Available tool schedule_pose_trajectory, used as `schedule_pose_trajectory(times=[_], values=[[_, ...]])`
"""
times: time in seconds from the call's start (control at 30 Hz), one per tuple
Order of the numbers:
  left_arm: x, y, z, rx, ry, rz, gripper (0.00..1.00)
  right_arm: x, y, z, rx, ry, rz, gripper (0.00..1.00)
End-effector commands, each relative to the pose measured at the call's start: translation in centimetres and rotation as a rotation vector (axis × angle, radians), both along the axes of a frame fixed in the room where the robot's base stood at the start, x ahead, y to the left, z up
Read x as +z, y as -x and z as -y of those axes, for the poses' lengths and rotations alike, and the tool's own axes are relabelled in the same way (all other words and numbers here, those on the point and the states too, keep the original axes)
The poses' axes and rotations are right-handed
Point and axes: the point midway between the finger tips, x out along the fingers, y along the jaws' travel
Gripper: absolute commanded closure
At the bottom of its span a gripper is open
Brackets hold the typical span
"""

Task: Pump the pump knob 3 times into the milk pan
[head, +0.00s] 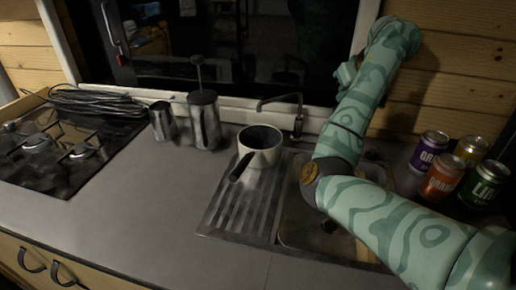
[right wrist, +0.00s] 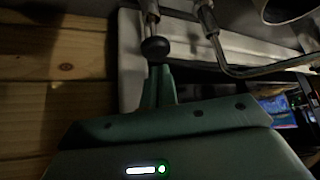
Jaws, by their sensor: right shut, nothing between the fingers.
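The milk pan (head: 262,147) is pale with a dark handle pointing to the lower left. It stands upright on the ribbed drainer beside the sink, near the spout (head: 280,98). In the right wrist view, the round black pump knob (right wrist: 155,48) sits on a metal shaft near the spout pipe (right wrist: 228,68). My right gripper (right wrist: 160,80) is shut and empty, its fingertips at the knob's end and seemingly touching it. In the head view my right arm hides the knob. My left gripper is not in view.
A metal jug (head: 163,120) and a tall canister with a plunger (head: 205,120) stand left of the pan. A cable coil (head: 100,100) lies beside the hob (head: 45,150). Several cans, one of them green (head: 485,182), stand right of the sink (head: 300,228). The front-left counter is clear.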

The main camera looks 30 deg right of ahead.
Motion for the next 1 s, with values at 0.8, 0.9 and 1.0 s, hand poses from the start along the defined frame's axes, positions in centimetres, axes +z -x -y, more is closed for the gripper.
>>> schedule_pose_trajectory(times=[0.8, 0.9, 1.0], values=[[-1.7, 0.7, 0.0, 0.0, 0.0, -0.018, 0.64, -2.6, 0.0, 0.0, 0.0, 0.0, -0.001, 1.0], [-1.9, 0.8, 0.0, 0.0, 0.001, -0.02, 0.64, -2.9, 0.0, 0.0, 0.0, 0.0, -0.001, 1.0], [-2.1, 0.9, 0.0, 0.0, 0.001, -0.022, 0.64, -3.3, 0.0, 0.0, 0.0, 0.0, -0.002, 1.0]])
